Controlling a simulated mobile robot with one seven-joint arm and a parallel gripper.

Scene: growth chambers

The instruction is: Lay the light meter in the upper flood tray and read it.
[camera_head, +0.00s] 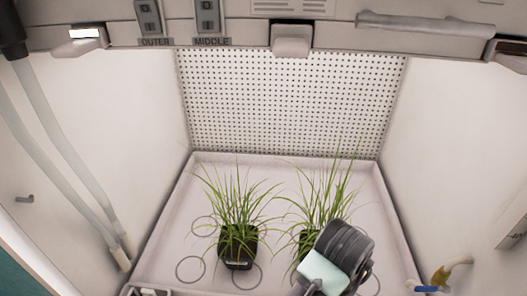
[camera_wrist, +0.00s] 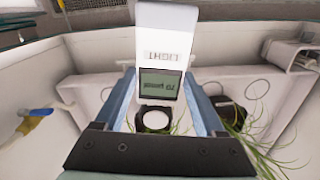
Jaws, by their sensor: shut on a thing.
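The light meter (camera_wrist: 160,45) is a white slab with a label that seems to read "LIGHT" upside down, a greenish display (camera_wrist: 158,84) and a round white disc (camera_wrist: 156,120). The display's text is inverted and too small to read surely. My gripper (camera_wrist: 158,92) is shut on the meter, one blue-grey finger along each side. In the head view my wrist is at the lower right, over the right-hand plant; the fingers and meter are hidden there. The pale flood tray (camera_head: 165,240) fills the chamber floor, with ring marks on its bottom. I cannot tell whether the meter touches it.
A potted grass plant (camera_head: 238,245) stands left of centre in the tray; a second (camera_head: 308,240) is partly covered by my wrist. Ringed bare floor lies around them. Hoses (camera_head: 75,170) hang at left. A yellow and blue valve (camera_head: 440,276) is at the right. A perforated wall (camera_head: 290,100) closes the back.

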